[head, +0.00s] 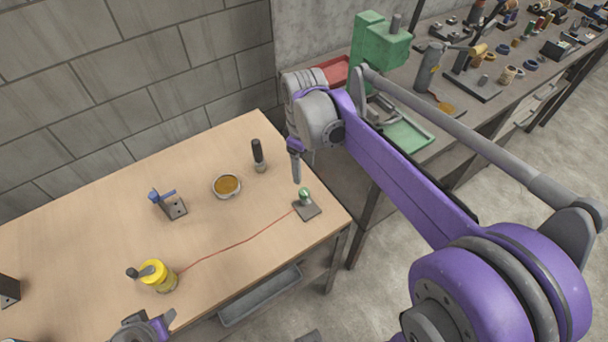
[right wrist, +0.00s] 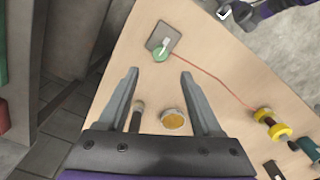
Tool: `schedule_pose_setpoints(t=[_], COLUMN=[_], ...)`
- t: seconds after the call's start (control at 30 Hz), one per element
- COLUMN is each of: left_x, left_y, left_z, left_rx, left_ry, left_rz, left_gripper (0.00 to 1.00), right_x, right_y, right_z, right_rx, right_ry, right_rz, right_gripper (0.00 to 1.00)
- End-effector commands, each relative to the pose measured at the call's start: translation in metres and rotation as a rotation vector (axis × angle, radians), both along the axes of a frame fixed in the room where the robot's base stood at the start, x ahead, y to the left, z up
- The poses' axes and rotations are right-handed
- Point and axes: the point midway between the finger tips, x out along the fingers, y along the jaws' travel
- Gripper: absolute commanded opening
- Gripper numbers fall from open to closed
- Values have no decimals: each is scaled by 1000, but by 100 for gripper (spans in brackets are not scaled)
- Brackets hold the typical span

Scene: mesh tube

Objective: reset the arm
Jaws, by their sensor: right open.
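My right arm comes in from the right in the head view, and its gripper (head: 297,165) hangs above the right side of the wooden table (head: 100,225). In the right wrist view the two fingers of this gripper (right wrist: 158,85) stand wide apart with nothing between their tips. A small grey plate with a green knob (head: 306,205) lies near the table's right corner, just below the right gripper; it also shows in the right wrist view (right wrist: 162,42). My left gripper (head: 142,328) is partly seen at the table's front edge; its fingers are not clear.
A red string (head: 245,241) runs from the plate to a yellow spool (head: 157,275). A dish of amber stuff (head: 227,186), a dark-handled tool (head: 258,156) and a blue-topped bracket (head: 168,203) stand on the table. A cluttered workbench (head: 405,75) with a green machine (head: 378,42) is behind my right arm.

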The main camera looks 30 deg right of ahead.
Motion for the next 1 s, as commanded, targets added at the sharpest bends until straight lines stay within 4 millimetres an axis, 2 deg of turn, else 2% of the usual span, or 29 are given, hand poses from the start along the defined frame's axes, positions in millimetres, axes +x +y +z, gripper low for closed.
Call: schedule_pose_setpoints(t=[0.17,0.7,0.87,1.0], left_x=[0,0,1,2], left_y=[0,0,0,0], left_z=[1,1,3,7], left_rx=[0,0,0,0], left_ry=[0,0,-2,-4], left_rz=[0,0,0,0], left_gripper=[50,50,50,50], right_x=[0,-3,-27,-67], right_y=[0,2,15,34], right_z=[10,9,7,-4], right_rx=[0,0,-6,5], right_ry=[0,-7,-76,-193], right_rz=[0,-7,-83,-217], right_gripper=[66,66,66,66])
